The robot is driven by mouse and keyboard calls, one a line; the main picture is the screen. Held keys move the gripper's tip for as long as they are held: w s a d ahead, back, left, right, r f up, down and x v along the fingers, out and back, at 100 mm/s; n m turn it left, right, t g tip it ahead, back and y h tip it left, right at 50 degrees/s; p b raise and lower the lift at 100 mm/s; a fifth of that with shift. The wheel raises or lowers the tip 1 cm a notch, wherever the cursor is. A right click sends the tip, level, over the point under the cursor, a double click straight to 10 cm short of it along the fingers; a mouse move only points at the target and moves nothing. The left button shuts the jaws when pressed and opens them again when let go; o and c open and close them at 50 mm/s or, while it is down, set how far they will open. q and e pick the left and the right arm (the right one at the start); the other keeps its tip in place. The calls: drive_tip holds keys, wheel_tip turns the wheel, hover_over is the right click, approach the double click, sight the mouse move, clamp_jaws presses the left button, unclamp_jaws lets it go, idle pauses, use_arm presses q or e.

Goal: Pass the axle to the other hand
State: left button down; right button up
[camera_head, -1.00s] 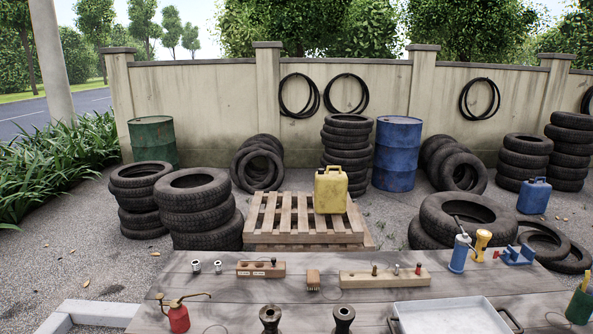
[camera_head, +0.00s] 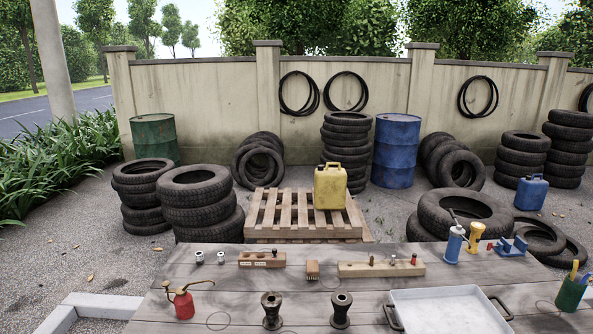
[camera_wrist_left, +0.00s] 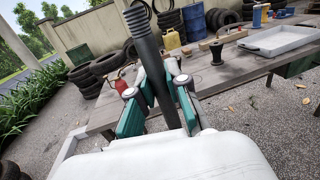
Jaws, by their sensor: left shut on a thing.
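The axle (camera_wrist_left: 145,45), a long dark grey rod with a ribbed upper end, shows in the left wrist view. My left gripper (camera_wrist_left: 157,88), with teal fingers, is shut on it, one finger on either side. Neither gripper shows in the head view, and my right gripper is in no view.
The wooden table (camera_head: 235,325) bears two black flared stands (camera_head: 341,311), a red oil can (camera_head: 183,303), wooden blocks (camera_head: 381,269) and a grey tray (camera_head: 445,312). A blue bottle (camera_head: 454,244) and green cup (camera_head: 571,294) are at right. A pallet (camera_head: 302,213) stands behind.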

use_arm(q)
drive_tip(key=h, duration=0.1)
drive_tip(key=m+h, duration=0.1)
drive_tip(key=f+m+h, duration=0.1)
drive_tip(key=shift+s+d+g, duration=0.15)
drive_tip(key=shift+s+g, duration=0.15)
drive_tip(key=shift+g, duration=0.1)
drive_tip(key=shift+w+a+r+n+t+y, duration=0.25)
drive_tip(key=shift+n+y, duration=0.45)
drive_tip(key=shift+y, duration=0.35)
drive_tip(key=shift+w+a+r+n+t+y, duration=0.15)
drive_tip(key=shift+w+r+n+y, duration=0.15)
drive_tip(key=shift+n+y, duration=0.6)
drive_tip(key=shift+w+a+r+n+t+y, duration=0.15)
drive_tip(key=shift+r+n+y, duration=0.3)
drive_tip(key=shift+y, duration=0.8)
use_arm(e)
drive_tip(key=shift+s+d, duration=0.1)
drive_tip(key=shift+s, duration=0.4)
use_arm(q)
drive_tip(key=shift+f, duration=0.1)
drive_tip(key=shift+w, duration=0.1)
